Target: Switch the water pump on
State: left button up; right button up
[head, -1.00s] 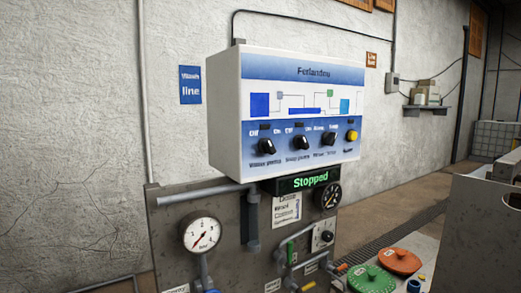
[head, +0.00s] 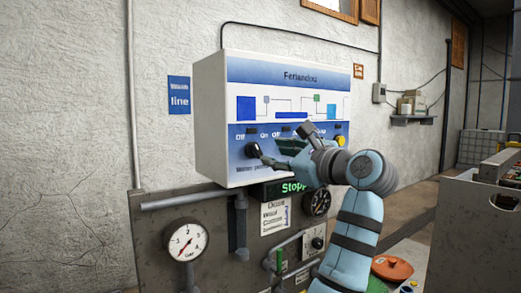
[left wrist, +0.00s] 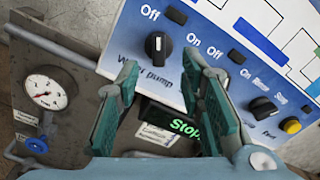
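The water pump knob (head: 253,149) is a black rotary knob at the lower left of the white-and-blue control box (head: 210,120). In the left wrist view the knob (left wrist: 158,45) has a white mark that points up, towards the "Off" label. My left gripper (head: 272,154) is in front of the panel, just right of the knob in the head view. I see no contact. The green display (head: 290,188) reads "Stopp", the rest hidden. My right gripper is out of view.
Other black knobs (left wrist: 237,56) and a yellow button (left wrist: 291,125) sit right of the water pump knob. Below are a pressure gauge (head: 186,241), pipes and valves. A grey basin (head: 470,230) stands at the right.

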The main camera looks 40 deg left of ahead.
aim_at(258, 149)
pick_arm(q)
jog(key=x, duration=0.3)
jog(key=p+x, duration=0.1)
jog(key=x, duration=0.2)
jog(key=shift+s+a+r, duration=0.1)
jog(key=shift+a+r, duration=0.05)
jog(key=shift+a, duration=0.3)
jog(key=shift+c, duration=0.7)
grip_shut()
